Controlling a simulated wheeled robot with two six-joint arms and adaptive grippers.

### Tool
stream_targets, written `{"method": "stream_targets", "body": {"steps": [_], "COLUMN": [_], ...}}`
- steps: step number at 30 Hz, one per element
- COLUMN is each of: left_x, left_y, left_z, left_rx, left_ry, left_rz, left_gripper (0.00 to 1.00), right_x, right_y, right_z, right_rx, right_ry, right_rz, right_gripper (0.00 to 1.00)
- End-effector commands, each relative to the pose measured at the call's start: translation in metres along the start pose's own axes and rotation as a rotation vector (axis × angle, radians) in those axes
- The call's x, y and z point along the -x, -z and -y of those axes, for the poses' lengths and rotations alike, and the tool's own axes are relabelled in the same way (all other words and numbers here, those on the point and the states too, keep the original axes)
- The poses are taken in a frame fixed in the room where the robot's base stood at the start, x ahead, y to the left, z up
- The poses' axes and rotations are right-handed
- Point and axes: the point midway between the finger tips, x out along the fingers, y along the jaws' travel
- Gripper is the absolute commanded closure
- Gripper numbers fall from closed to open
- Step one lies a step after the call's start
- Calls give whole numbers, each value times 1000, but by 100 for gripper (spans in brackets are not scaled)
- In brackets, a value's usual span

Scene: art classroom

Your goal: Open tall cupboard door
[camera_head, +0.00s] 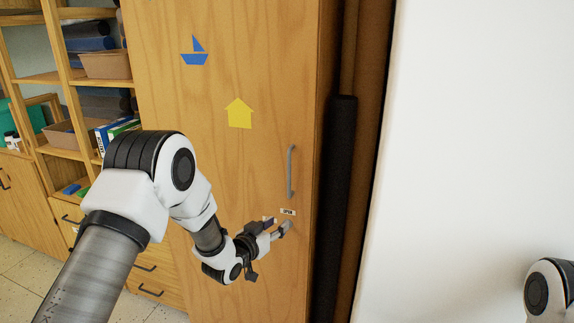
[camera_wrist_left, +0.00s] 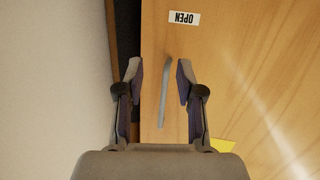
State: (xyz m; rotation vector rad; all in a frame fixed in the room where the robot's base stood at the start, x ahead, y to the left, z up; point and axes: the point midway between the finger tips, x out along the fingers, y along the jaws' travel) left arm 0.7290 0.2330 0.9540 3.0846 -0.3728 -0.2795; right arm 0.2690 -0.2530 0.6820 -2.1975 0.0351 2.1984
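The tall cupboard door (camera_head: 215,110) is a wooden panel that looks shut. Its grey vertical bar handle (camera_head: 291,172) is near the right edge. A small OPEN label (camera_head: 288,211) is just below the handle. My left gripper (camera_head: 279,226) is open and empty, in front of the door and below the handle in the head view. In the left wrist view, which is upside down, the handle (camera_wrist_left: 165,92) shows between the two open fingers (camera_wrist_left: 159,72), with a gap on each side. Whether the fingertips reach around it in depth is unclear. My right gripper is out of view.
A blue boat sticker (camera_head: 194,52) and a yellow house sticker (camera_head: 239,113) are on the door. Open shelves (camera_head: 55,78) with bins stand to the left. A dark rolled item (camera_head: 335,200) stands right of the cupboard, beside a white surface (camera_head: 470,140).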

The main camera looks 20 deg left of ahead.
Motion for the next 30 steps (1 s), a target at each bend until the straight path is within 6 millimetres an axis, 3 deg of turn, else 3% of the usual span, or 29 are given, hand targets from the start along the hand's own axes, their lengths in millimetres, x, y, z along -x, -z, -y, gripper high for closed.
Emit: {"method": "stream_targets", "body": {"steps": [1,3,6,11,21,29,30], "left_x": [-6,-6,-3,-18,-74,-79,-79], "left_y": [51,95,124,130,138,138,138], "left_z": [4,8,9,9,9,9,9], "left_rx": [-21,-34,-41,-44,-43,-41,-41], "left_ry": [-1,5,8,9,8,9,9], "left_rz": [-75,-138,-175,-179,-176,-175,-175], "left_gripper": [63,63,63,63,63,63,66], "right_x": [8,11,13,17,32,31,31], "right_y": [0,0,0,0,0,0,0], "right_z": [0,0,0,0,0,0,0], "right_rx": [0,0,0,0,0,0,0], "right_ry": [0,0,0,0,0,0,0], "right_rz": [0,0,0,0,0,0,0], "right_gripper": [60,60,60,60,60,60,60]}}
